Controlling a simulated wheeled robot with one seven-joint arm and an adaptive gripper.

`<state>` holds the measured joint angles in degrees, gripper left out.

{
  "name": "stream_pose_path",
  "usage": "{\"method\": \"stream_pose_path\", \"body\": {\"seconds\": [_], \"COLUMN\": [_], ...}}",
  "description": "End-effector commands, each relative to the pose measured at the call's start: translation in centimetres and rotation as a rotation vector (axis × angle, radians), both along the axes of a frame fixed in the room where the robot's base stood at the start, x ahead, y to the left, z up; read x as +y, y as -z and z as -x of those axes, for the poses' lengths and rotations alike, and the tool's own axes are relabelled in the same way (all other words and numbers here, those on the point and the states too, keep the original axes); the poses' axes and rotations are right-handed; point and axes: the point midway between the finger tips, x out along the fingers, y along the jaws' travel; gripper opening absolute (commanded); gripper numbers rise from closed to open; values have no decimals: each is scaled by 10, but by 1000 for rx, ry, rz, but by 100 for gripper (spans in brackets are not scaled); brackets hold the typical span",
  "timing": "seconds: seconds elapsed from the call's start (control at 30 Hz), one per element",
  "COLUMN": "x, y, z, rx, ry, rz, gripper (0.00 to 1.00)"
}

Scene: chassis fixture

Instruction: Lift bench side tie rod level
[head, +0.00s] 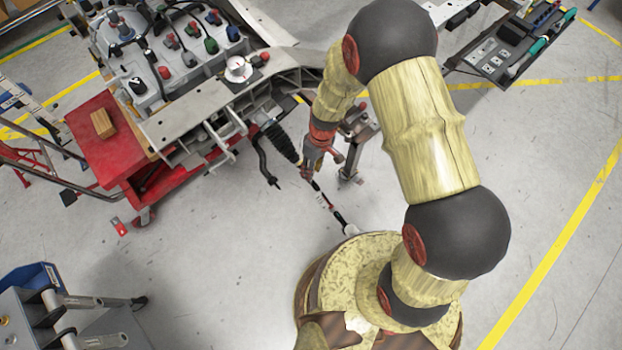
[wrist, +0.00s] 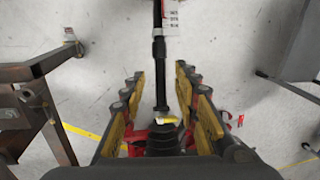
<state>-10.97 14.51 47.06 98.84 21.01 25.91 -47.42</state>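The tie rod (head: 326,200) is a thin dark bar with a pale label. It runs from a black ribbed boot (head: 281,142) on the chassis towards a pale outer end (head: 350,230) near my base. My gripper (head: 309,172) is at the rod, just outside the boot. In the wrist view, the dark rod (wrist: 160,75) runs between the two yellow-padded fingers of my gripper (wrist: 160,92). Floor shows between the rod and each finger, so the fingers are open. The boot (wrist: 160,140) is at the bottom, partly hidden by my gripper. The rod's tilt cannot be told.
The chassis (head: 195,110) stands at upper left on a red fixture (head: 108,145). A metal stand (head: 355,150) is right beside my gripper. A tool tray (head: 505,45) is at upper right, and a blue bin (head: 35,280) at lower left. Floor at right is clear.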

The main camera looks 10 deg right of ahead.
Motion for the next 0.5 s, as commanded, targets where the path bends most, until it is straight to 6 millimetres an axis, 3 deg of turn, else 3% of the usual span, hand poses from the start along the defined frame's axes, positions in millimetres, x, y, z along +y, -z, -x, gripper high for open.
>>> {"method": "stream_pose_path", "body": {"seconds": [0.3,0.5], "x": [6,8], "y": [50,61], "z": [6,7], "rx": [1,0], "ry": [1,2], "rz": [1,0], "gripper": [31,31]}}
